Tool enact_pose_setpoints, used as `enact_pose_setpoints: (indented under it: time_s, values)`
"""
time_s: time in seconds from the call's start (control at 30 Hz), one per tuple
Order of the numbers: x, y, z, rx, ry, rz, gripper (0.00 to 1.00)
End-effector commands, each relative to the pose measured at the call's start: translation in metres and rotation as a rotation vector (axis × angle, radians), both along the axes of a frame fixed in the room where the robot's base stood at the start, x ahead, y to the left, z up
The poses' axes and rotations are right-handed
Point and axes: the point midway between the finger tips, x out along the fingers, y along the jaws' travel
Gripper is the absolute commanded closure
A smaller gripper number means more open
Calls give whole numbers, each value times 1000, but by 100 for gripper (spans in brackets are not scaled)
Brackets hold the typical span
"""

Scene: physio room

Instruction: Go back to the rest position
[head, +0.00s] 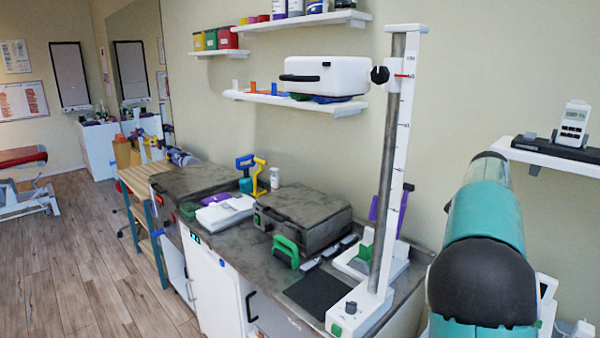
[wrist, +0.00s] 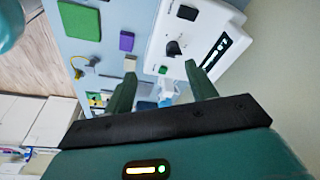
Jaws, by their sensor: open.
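My gripper (wrist: 160,72) shows in the wrist view. Its two dark green fingers stand apart, with no object held between them. Beyond the fingers are a pale blue surface (wrist: 120,15) and a white panel or device (wrist: 190,45) with dark fittings. A green block (wrist: 79,20) and a small purple block (wrist: 126,41) are on the pale blue surface. In the head view my teal and black arm rises at the right; the gripper itself is not visible there.
A grey worktop (head: 245,240) runs along the wall, with dark cases (head: 305,215), a green-handled item (head: 286,250) and a tall white measuring stand (head: 397,150). Wall shelves (head: 295,101) hang above. A shelf with a device (head: 574,124) is near my arm. Wooden floor (head: 80,270) is open at left.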

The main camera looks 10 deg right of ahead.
Motion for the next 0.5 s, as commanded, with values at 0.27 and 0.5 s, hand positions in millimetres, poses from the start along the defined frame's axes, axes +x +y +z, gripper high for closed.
enact_pose_setpoints:
  time_s: [0.27,0.5]
  values:
    - [-38,86,25,109,-103,432,44]
    - [-78,169,34,119,-176,834,44]
